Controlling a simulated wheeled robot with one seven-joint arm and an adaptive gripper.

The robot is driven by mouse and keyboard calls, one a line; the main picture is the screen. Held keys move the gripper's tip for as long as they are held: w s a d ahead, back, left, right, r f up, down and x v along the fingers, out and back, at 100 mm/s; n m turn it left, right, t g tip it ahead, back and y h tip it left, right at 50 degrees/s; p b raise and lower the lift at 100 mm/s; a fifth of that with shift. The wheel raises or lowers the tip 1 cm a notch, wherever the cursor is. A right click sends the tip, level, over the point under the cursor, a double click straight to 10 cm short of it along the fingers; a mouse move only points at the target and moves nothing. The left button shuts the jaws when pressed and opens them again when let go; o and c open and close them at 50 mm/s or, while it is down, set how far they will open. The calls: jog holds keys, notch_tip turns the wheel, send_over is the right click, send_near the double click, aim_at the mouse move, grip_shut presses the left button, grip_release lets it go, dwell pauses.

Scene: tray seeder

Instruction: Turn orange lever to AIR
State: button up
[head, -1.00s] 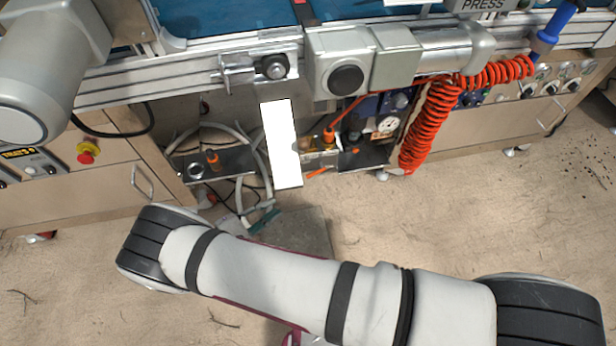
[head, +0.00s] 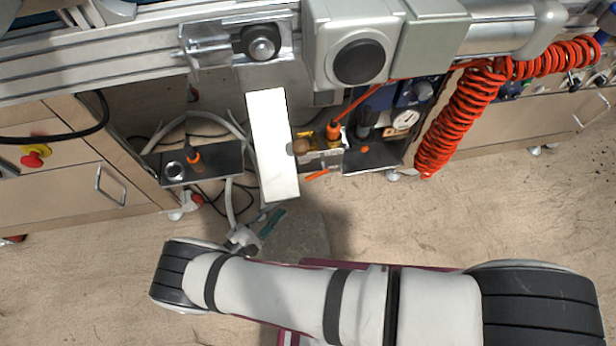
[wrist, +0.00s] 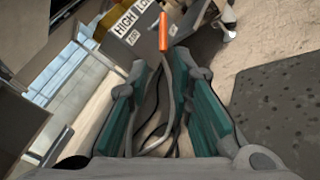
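The orange lever (wrist: 163,32) shows at the top middle of the wrist view, beside a plate with HIGH, LOW and AIR labels (wrist: 126,24). In the head view a small orange bar (head: 317,174), which looks like the same lever, sits under the shelf right of the white panel. My gripper (wrist: 163,72) is open, with teal-padded fingers apart and nothing held. The lever appears just beyond the fingertips, roughly in line with the gap; I cannot tell whether they touch. In the head view my gripper (head: 258,232) is low, left of and below the lever.
A white panel (head: 272,145) hangs left of the lever. A dark shelf (head: 203,165) with an orange-topped fitting is further left. Grey hoses (head: 229,200) run near my gripper. A coiled red hose (head: 460,120) hangs right. The floor below is mostly open.

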aim_at(308, 180)
jog(key=b+x, duration=0.1)
jog(key=x, duration=0.3)
jog(key=f+b+x, duration=0.1)
jog(key=x, duration=0.4)
jog(key=b+x, duration=0.1)
jog(key=x, duration=0.4)
jog(key=shift+w+f, duration=0.2)
jog(key=shift+w, duration=0.1)
grip_shut()
